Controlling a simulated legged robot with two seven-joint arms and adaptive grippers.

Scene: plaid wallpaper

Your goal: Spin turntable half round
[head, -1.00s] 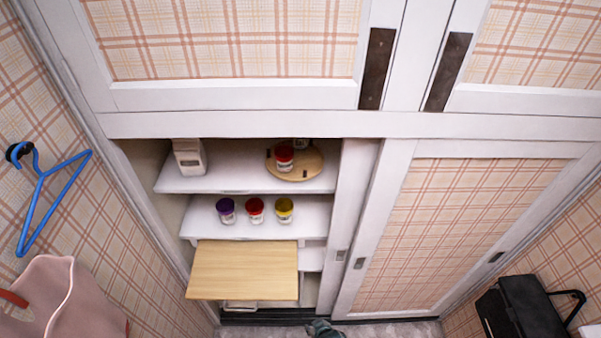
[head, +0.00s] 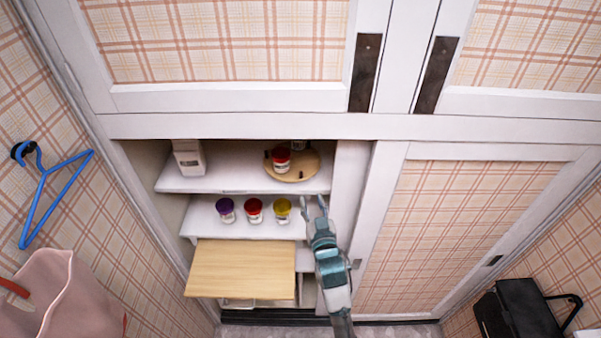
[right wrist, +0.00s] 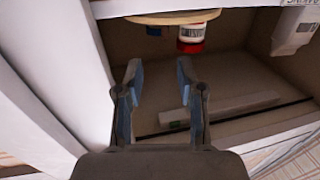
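The turntable (head: 306,165) is a round light-wood disc on the upper cupboard shelf, towards the right. A white jar with a red lid (head: 281,158) stands on its left part, with small dark pieces on the disc. Another jar at the back is mostly hidden under the frame. My right gripper (head: 314,205) is open and empty, in front of the shelves and below the turntable in the picture. In the right wrist view the turntable's edge (right wrist: 172,17) and the red-lidded jar (right wrist: 192,38) show upside down beyond the open fingers (right wrist: 160,80). My left gripper is out of view.
A white carton (head: 188,158) stands at the upper shelf's left. Purple, red and yellow-lidded jars (head: 254,211) line the shelf below. A wooden board (head: 240,268) juts out lower down. A sliding door (head: 455,235) closes the right side.

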